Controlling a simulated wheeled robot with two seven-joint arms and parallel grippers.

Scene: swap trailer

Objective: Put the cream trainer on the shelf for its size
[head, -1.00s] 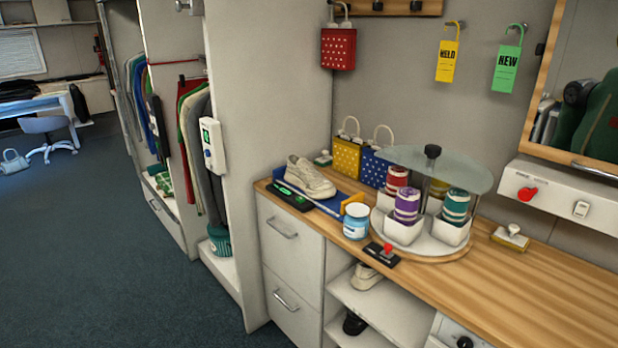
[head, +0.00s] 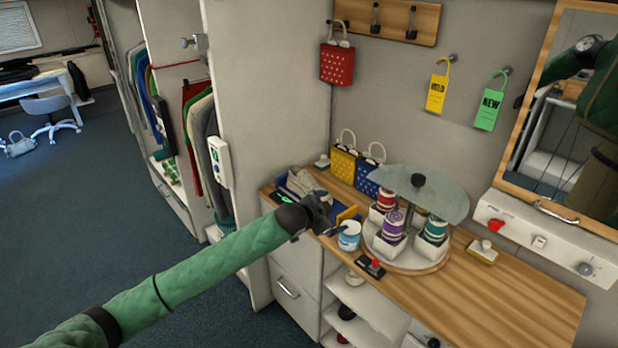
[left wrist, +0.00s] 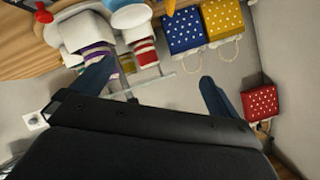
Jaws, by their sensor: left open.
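The cream trainer (head: 303,180) lies on a blue foot gauge (head: 283,186) with a yellow end at the left end of the wooden counter. My left arm crosses in front, hiding part of both. My left gripper (head: 334,216) is open and empty, above the counter's front edge, right of the trainer and close to a blue and white tin (head: 349,236). Its two fingers stand apart in the left wrist view (left wrist: 155,86), where the trainer does not show. The open shelves (head: 345,292) under the counter hold a pale shoe (head: 354,278) and dark shoes. My right gripper is not in view.
A round stand (head: 408,262) with a glass top (head: 420,190) and striped spools is right of the tin. A red-knobbed black device (head: 372,267) sits at the front edge. Blue (head: 367,176) and yellow (head: 344,162) bags stand behind. The counter's right part is mostly clear.

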